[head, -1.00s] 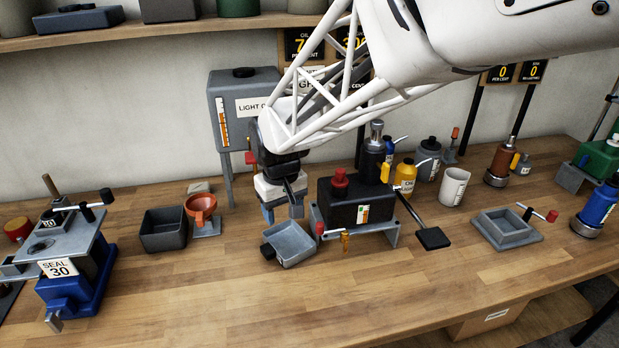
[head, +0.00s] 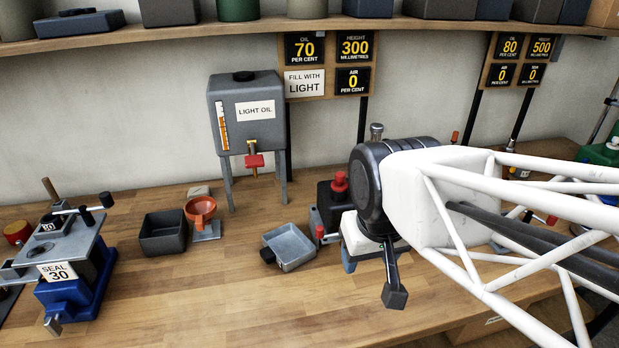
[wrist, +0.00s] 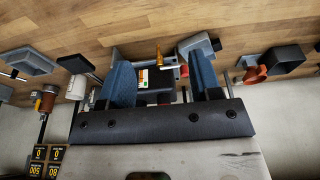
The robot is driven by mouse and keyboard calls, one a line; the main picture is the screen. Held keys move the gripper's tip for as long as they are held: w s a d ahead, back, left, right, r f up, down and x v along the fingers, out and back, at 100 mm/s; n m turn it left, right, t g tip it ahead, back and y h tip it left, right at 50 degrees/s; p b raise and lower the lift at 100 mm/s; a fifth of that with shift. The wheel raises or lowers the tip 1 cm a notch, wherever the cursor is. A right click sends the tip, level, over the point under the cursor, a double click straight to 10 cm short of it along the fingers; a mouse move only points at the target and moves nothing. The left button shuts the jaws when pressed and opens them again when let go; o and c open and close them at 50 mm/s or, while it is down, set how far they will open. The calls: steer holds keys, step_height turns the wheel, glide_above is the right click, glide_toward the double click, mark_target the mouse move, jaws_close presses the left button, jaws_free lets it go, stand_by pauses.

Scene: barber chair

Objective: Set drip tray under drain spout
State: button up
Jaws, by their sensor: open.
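A shallow grey tray (head: 290,249) with a dark handle knob sits empty on the bench, left of my gripper (head: 358,262). In the wrist view the tray (wrist: 188,43) shows partly behind one finger. A small brass spout (wrist: 158,52) on the front of the black tank (wrist: 160,86) appears between my blue fingers (wrist: 161,72). The head view hides this spout behind my arm. My gripper is open with nothing between its fingers, in front of the black tank and apart from the tray.
The light oil tank (head: 245,110) with a red-handled tap (head: 254,160) stands behind. A dark square bin (head: 163,233), an orange funnel (head: 201,209) and a blue seal press (head: 75,270) are on the left. The bench front is clear. My arm hides the right side.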

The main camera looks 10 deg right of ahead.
steer(key=shift+s+d, duration=0.1)
steer(key=shift+s, duration=0.25)
steer(key=shift+o, duration=0.4)
